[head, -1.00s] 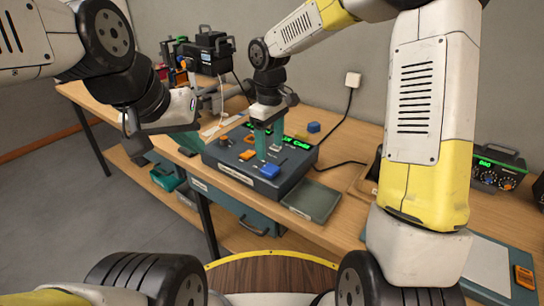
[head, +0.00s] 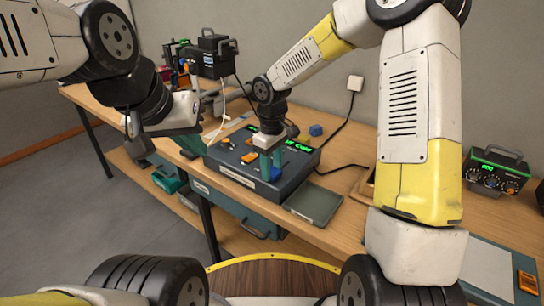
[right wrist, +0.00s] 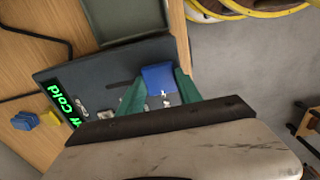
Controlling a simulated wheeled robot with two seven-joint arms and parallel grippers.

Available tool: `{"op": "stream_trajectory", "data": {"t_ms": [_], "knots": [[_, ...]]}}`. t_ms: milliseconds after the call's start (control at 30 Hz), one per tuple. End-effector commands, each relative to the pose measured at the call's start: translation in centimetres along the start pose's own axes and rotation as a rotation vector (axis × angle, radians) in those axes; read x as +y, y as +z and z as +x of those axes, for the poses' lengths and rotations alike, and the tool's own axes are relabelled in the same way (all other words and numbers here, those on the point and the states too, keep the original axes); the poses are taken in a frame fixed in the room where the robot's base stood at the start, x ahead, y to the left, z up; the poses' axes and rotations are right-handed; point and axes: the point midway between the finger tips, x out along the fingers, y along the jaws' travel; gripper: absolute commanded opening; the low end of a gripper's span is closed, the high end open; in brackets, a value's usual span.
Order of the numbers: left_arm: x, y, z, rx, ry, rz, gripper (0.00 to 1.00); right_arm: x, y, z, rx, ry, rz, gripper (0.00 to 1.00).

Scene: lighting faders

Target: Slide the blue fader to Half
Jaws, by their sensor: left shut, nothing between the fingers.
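The blue fader (right wrist: 158,79) is a blue cap on the dark fader console (right wrist: 75,72), near its front edge. In the head view the blue fader (head: 276,174) is partly hidden behind my right gripper (head: 272,166). In the right wrist view the right gripper's two green fingers (right wrist: 160,90) stand on either side of the cap, very close to it. They look open around it; contact is hard to tell. My left gripper (head: 188,143) is shut and empty, left of the console. The console's green display (right wrist: 64,107) is only partly readable.
An orange cap (head: 249,157) sits on the console left of my right gripper. A shallow grey tray (head: 313,203) lies right of the console. A small blue block (head: 316,130) stands behind it. A black device (head: 214,55) is at the back.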

Motion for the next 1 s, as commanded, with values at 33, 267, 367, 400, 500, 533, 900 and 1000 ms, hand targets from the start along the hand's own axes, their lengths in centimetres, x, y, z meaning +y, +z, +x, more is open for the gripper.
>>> {"op": "stream_trajectory", "data": {"t_ms": [33, 267, 367, 400, 500, 533, 900, 1000], "knots": [[0.0, 0.0, 0.0, 0.000, 0.000, 0.000, 0.00, 0.0, 0.0, 0.0, 0.000, 0.000, 0.000, 0.24], [0.0, 0.0, 0.0, 0.000, 0.000, 0.000, 0.00, 0.0, 0.0, 0.0, 0.000, 0.000, 0.000, 0.00], [0.0, 0.0, 0.0, 0.000, 0.000, 0.000, 0.00, 0.0, 0.0, 0.0, 0.000, 0.000, 0.000, 0.00], [0.0, 0.0, 0.0, 0.000, 0.000, 0.000, 0.00, 0.1, 0.0, 0.0, 0.000, 0.000, 0.001, 0.00], [0.0, 0.0, 0.0, 0.000, 0.000, 0.000, 0.00, 1.1, -0.1, 0.0, 0.001, 0.000, 0.004, 0.00], [0.0, 0.0, 0.0, 0.000, 0.000, 0.000, 0.00, 1.5, -0.1, 0.0, 0.001, 0.000, 0.004, 0.00], [0.0, 0.0, 0.0, 0.000, 0.000, 0.000, 0.00, 4.1, 0.0, 0.0, 0.000, 0.001, 0.002, 0.00], [0.0, 0.0, 0.0, 0.000, 0.000, 0.000, 0.00, 4.1, 0.0, 0.0, 0.000, 0.001, 0.001, 0.49]]}}
